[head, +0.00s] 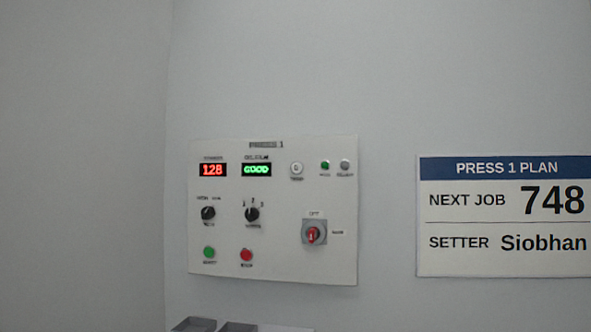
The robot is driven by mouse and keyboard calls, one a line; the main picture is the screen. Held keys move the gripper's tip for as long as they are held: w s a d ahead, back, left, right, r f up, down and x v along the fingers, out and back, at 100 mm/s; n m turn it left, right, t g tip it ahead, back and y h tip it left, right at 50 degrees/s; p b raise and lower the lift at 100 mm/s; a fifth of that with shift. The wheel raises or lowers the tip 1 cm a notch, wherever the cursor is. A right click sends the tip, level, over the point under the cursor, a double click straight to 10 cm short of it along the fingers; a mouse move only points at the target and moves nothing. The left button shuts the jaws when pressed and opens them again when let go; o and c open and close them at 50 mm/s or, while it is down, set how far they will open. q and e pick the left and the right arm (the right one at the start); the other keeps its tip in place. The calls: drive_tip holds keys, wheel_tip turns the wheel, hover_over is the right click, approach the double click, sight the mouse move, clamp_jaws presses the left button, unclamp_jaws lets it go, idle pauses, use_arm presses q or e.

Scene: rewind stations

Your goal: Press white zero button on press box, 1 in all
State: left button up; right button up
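The press box (300,195) is a pale panel on the wall, left of the picture's middle. Its white button (297,169) sits in the top row, right of the two displays, with a small label under it too blurred to read. The red display (213,170) reads 128 and the green display (257,169) reads GOOD. Neither of my grippers shows in the head view.
The panel also carries two black knobs (252,214), a green button (209,253), a red button (246,255), a red rotary switch (314,235) and two small lamps. A plan sign (470,225) hangs at right. Grey trays (195,324) show at the bottom edge.

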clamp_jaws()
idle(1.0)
